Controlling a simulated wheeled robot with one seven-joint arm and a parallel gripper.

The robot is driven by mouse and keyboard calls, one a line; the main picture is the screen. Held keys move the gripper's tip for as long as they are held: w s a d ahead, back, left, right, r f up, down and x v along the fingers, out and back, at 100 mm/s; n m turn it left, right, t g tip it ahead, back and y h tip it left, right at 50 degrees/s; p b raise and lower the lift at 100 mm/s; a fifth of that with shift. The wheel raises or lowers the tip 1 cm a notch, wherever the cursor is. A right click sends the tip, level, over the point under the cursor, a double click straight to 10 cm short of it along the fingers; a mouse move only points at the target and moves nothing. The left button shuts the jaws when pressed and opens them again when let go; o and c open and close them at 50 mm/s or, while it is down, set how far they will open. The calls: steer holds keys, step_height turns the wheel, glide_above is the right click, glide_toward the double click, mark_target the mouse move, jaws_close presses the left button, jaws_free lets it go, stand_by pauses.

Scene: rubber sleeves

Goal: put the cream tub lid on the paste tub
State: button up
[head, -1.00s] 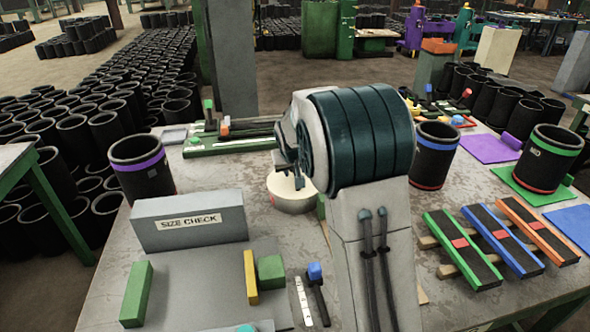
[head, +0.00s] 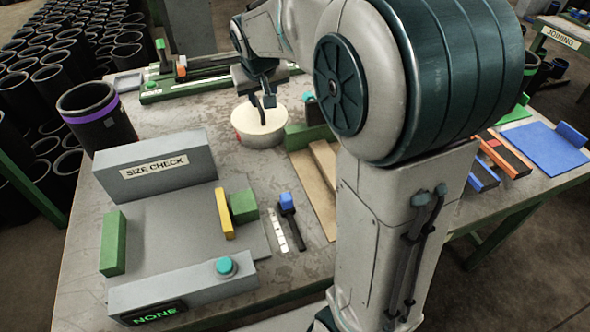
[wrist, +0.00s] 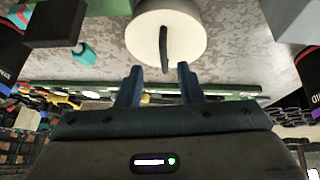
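The round cream paste tub (head: 262,127) stands on the table behind the size-check stand, with a small red mark on its left side. It also shows at the top of the wrist view (wrist: 150,22). A dark slim piece stands out from its pale top; I cannot tell if it is a handle or a tool. I cannot make out a separate cream lid. My gripper (head: 262,88) is above and behind the tub. In the wrist view its two fingers (wrist: 160,85) are apart with nothing between them, just short of the tub.
A grey size-check stand (head: 160,168) with green and yellow blocks fills the front left. A purple-banded black sleeve (head: 97,118) stands at the left edge. A green block (head: 308,138) and brown boards (head: 318,185) lie right of the tub. A green rail (head: 195,85) lies behind.

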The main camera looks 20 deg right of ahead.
steer(key=s+f+g, duration=0.1)
steer(key=s+f, duration=0.2)
steer(key=s, duration=1)
steer(key=s+f+g+y, duration=0.1)
steer(key=s+f+g, duration=0.1)
steer(key=s, duration=1.1)
steer(key=shift+s+d+f, duration=0.25)
steer(key=shift+s+f, duration=0.1)
steer(key=shift+f, duration=0.2)
steer(key=w+p+v, duration=0.1)
steer(key=p+v, duration=0.5)
steer(key=v, duration=0.1)
steer(key=shift+w+d+r+m+p, duration=0.2)
steer(key=shift+w+m+p, duration=0.1)
steer(key=shift+w, duration=0.1)
